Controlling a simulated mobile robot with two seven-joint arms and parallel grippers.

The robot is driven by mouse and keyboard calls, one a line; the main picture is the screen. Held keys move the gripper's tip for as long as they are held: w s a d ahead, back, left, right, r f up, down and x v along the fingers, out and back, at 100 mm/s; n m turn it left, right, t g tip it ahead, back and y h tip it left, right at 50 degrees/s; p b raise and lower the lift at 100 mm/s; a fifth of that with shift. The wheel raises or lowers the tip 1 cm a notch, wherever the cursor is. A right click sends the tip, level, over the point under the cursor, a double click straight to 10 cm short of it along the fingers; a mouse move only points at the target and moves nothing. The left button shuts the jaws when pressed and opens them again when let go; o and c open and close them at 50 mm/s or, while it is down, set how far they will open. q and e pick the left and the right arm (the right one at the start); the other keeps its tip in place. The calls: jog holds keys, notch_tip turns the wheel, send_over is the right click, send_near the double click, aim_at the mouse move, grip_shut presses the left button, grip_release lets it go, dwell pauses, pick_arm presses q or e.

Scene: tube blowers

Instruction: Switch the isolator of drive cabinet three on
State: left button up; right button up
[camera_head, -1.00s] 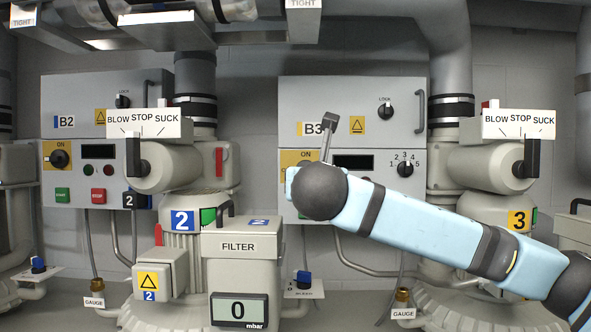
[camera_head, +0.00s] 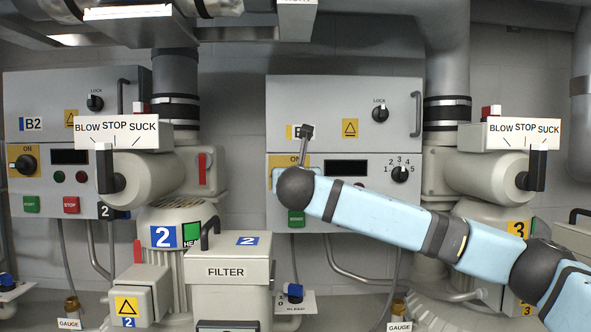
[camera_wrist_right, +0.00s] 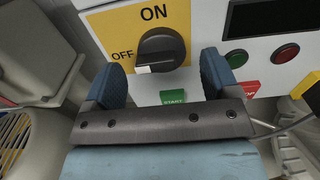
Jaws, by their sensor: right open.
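The grey cabinet B3 (camera_head: 385,100) stands right of centre in the head view. My right arm crosses in front of it and hides most of its yellow isolator plate (camera_head: 284,160). In the right wrist view, the isolator is a black rotary knob (camera_wrist_right: 161,46) on the yellow plate marked ON above and OFF to the left. The knob's white mark sits at its lower left, near OFF. My right gripper (camera_wrist_right: 160,80) is open and empty; its blue fingers stand either side of the knob's lower area, and contact cannot be seen. My left gripper is out of view.
A green START button (camera_wrist_right: 173,96) lies just below the knob, with a red button (camera_wrist_right: 249,89) to its right. A selector (camera_head: 399,174) and a lock (camera_head: 380,111) are on the same cabinet. Cabinet B2 (camera_head: 50,92), a filter box (camera_head: 228,272) and blower 3's valve (camera_head: 537,168) stand around.

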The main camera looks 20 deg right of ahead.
jog(key=shift+x, duration=1.05)
jog(key=shift+s, duration=0.1)
jog(key=c, duration=0.9)
